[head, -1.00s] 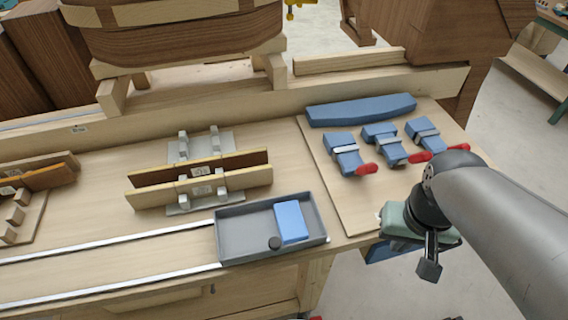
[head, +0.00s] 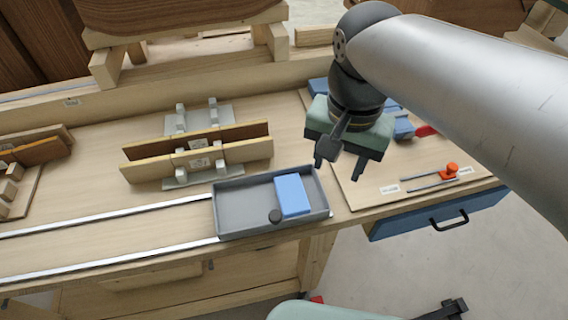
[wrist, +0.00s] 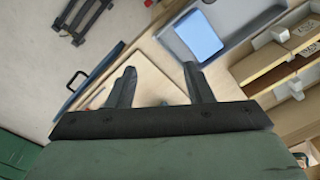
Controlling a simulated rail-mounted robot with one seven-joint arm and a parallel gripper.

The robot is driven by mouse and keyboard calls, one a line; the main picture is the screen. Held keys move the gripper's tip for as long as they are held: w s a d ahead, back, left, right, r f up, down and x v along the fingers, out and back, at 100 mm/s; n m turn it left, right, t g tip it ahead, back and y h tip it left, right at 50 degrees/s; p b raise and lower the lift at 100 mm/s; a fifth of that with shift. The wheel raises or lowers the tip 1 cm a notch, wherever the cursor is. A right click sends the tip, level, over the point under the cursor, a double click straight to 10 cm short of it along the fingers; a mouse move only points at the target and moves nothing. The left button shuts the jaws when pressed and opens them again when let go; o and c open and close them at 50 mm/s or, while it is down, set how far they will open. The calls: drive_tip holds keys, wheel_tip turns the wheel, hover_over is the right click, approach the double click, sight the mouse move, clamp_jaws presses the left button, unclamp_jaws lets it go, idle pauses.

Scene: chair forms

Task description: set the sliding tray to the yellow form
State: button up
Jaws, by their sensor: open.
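The grey sliding tray (head: 240,207) sits at the right end of two metal rails on the bench. My gripper (head: 338,170) is open and empty, above the bench by the tray's right end. In the wrist view, the tray (wrist: 245,38) and blue block (wrist: 198,40) lie beyond the fingers.
Another form (head: 40,150) with brown boards stands at far left. The rails (head: 110,217) between are clear. Right of the tray are a board with blue clamps (head: 403,128), a slider with an orange knob (head: 451,169) and a blue drawer (head: 440,212).

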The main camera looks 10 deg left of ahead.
drive_tip(key=m+b, duration=0.2)
approach(275, 215)
drive_tip(key=f, duration=0.8)
drive_tip(key=shift+w+a+f+p, duration=0.1)
drive_tip(key=shift+w+f+p, duration=0.1)
drive_tip(key=shift+p, duration=0.15)
clamp_jaws()
